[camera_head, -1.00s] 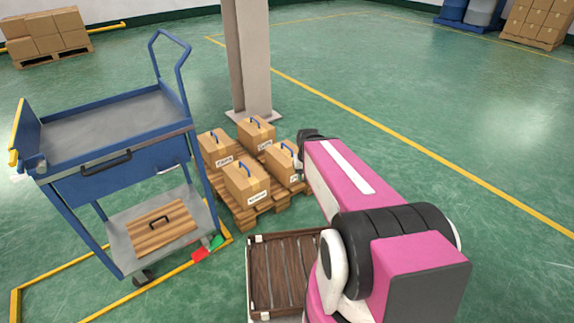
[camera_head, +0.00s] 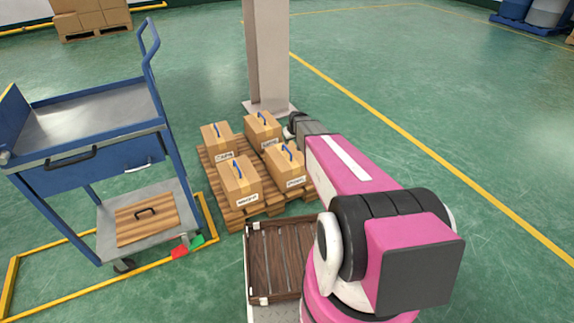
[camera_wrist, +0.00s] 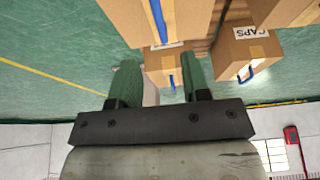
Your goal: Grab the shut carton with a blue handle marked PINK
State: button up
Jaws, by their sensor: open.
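Several shut brown cartons with blue handles stand on a wooden pallet (camera_head: 212,178): front left (camera_head: 239,181), front right (camera_head: 284,167), back left (camera_head: 218,142) and back right (camera_head: 262,131). Their white labels are too small to read surely in the head view, so I cannot tell which says PINK. In the wrist view, one carton (camera_wrist: 232,57) reads CAPS, a large carton (camera_wrist: 125,14) with a blue handle is cut off at the top, and another carton (camera_wrist: 162,62) shows beyond the fingers. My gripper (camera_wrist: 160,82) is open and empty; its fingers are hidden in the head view.
A grey column (camera_head: 267,55) stands just behind the pallet. A blue trolley (camera_head: 95,150) is at the left, with a slatted wooden lid (camera_head: 140,222) on its lower shelf. A brown slatted tray (camera_head: 275,260) is in front. Green floor at the right is clear.

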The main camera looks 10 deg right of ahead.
aim_at(287, 149)
jog(key=x, duration=1)
jog(key=shift+w+a+f, duration=0.1)
jog(key=shift+w+f, duration=0.15)
jog(key=shift+f, duration=0.05)
grip_shut()
jog(key=shift+r, duration=0.1)
dwell(1.0)
